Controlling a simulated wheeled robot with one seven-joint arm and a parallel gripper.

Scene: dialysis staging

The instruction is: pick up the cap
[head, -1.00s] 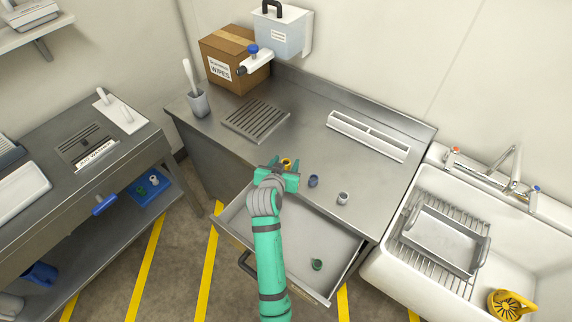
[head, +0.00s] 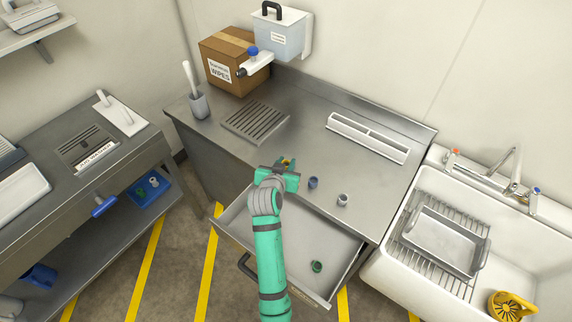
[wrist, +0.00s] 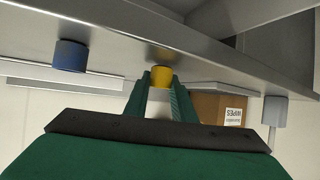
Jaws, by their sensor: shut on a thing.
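A small yellow cap (head: 287,160) is at the front edge of the steel counter, partly hidden by my gripper (head: 281,172). In the wrist view the yellow cap (wrist: 161,77) sits between my fingertips (wrist: 160,84), which are shut on it. It appears to be still at the counter surface; I cannot tell whether there is a gap below it. A blue cap-like piece (head: 313,182) and a grey one (head: 343,199) stand to the right on the counter. The blue one also shows in the wrist view (wrist: 70,56). A green one (head: 317,266) lies in the open drawer.
The open drawer (head: 340,245) juts out below the counter, under my arm. A drain grate (head: 256,121), a white divided tray (head: 368,137) and a wipes box (head: 233,62) are further back. A sink (head: 385,245) is at the right, a second bench (head: 75,190) at the left.

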